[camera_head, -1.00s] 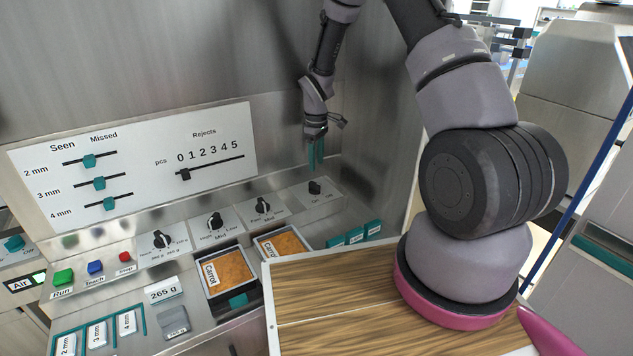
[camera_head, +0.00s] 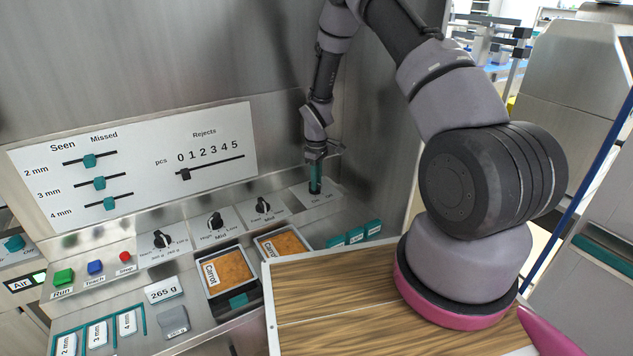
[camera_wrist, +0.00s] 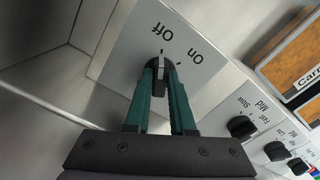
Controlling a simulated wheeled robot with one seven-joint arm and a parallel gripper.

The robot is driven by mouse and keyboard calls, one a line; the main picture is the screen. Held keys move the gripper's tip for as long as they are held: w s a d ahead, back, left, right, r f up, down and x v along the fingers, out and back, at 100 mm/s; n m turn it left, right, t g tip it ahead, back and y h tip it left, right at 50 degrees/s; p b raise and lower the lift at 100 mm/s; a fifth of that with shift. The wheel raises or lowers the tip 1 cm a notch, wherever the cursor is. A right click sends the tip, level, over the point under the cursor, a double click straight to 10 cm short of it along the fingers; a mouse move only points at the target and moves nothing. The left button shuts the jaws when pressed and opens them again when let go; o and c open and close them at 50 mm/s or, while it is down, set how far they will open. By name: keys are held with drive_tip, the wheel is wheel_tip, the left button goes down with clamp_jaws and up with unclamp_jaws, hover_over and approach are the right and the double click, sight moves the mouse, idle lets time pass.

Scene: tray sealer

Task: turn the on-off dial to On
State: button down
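The on-off dial (camera_wrist: 161,77) is a black knob with a pale pointer mark on a light plate marked Off and On. In the wrist view its pointer is toward the Off label (camera_wrist: 174,32), not the On label (camera_wrist: 197,57). My gripper (camera_wrist: 162,80) has its two green fingers on either side of the knob. I cannot tell whether the fingers press on it. In the head view my gripper (camera_head: 315,188) is down over the dial and hides most of it.
Three similar black dials stand in a row to the left, the nearest being the Slow/Fast dial (camera_head: 263,205). Carrot trays (camera_head: 229,272) sit in front of them. The steel wall (camera_head: 375,140) rises close behind and right of my gripper.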

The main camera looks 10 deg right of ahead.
drive_tip(key=shift+m, duration=0.3)
drive_tip(key=m, duration=0.5)
drive_tip(key=shift+s+a+m, duration=0.1)
drive_tip(key=shift+m, duration=0.2)
drive_tip(key=m, duration=0.5)
drive_tip(key=shift+a+m, duration=0.1)
drive_tip(key=shift+m, duration=0.2)
idle(0.4)
drive_tip(key=c, duration=0.8)
unclamp_jaws()
drive_tip(key=shift+o, duration=0.2)
drive_tip(key=shift+r, duration=0.1)
wheel_tip(320, 180, up, 11)
